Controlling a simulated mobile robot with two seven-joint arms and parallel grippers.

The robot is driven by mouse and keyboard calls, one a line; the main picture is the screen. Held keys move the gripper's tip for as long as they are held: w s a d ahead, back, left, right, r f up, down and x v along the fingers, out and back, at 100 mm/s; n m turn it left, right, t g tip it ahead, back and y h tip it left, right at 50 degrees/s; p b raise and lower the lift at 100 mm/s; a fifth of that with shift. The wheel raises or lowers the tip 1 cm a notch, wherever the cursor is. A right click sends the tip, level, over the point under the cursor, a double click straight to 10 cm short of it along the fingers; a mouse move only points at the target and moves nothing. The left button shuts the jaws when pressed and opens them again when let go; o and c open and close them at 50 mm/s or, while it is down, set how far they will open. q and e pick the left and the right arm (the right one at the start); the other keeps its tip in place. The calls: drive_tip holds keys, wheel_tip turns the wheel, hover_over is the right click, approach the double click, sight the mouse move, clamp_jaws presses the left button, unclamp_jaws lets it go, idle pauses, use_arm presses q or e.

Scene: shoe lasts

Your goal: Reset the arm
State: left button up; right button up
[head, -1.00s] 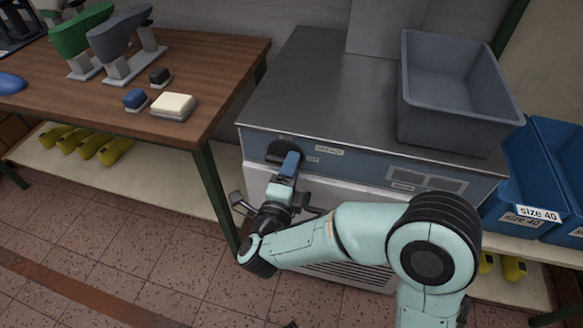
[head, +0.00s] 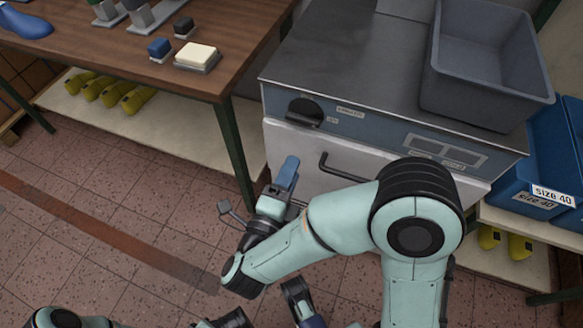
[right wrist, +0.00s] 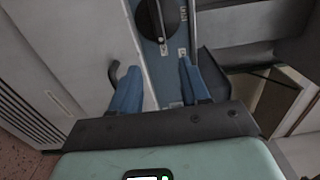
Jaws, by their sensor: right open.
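My right gripper (head: 287,174) has its blue fingers in front of the machine (head: 345,75), below and apart from its black dial (head: 305,112). In the right wrist view the two blue fingers of this gripper (right wrist: 160,88) are spread, with nothing between them. The dial (right wrist: 155,18) shows beyond the fingertips. My right arm (head: 335,220) is bent and reaches in from the lower right.
A dark door handle (head: 340,168) sticks out from the machine's front. A grey bin (head: 485,65) stands on top. Blue bins (head: 535,165) are at the right. A wooden table (head: 235,60) with small blocks is at the left, above a shelf (head: 165,125) with yellow lasts. The tiled floor is clear.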

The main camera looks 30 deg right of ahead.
idle(0.3)
